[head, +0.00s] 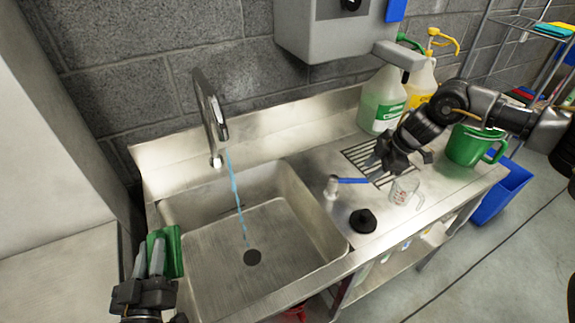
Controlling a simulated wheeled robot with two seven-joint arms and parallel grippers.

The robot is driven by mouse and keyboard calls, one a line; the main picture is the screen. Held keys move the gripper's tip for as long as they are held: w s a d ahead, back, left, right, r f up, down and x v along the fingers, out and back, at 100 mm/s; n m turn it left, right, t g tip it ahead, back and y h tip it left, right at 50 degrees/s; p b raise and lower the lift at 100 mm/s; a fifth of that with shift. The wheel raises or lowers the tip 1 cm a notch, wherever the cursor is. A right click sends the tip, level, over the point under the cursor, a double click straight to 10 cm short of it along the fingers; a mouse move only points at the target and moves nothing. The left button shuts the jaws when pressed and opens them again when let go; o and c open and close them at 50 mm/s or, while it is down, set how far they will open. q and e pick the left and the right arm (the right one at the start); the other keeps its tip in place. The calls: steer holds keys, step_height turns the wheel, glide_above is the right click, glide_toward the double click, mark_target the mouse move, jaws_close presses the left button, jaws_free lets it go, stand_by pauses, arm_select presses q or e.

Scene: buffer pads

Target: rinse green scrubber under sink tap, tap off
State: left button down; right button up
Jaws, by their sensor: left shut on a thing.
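The green scrubber (172,252) is at the left edge of the sink, held in my left gripper (157,258), which is shut on it. The sink tap (211,110) is a curved metal spout on the back of the steel sink (290,215).
On the counter right of the sink are a blue-handled tool (350,180), a black stopper (363,221), a clear measuring cup (404,190) and a green jug (473,146). Pump bottles (383,100) stand at the back. A grey dispenser (335,30) hangs above. The basin is otherwise empty.

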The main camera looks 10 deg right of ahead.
mark_target(359, 179)
steer(key=x, duration=0.5)
steer(key=shift+p, duration=0.3)
jaws_close()
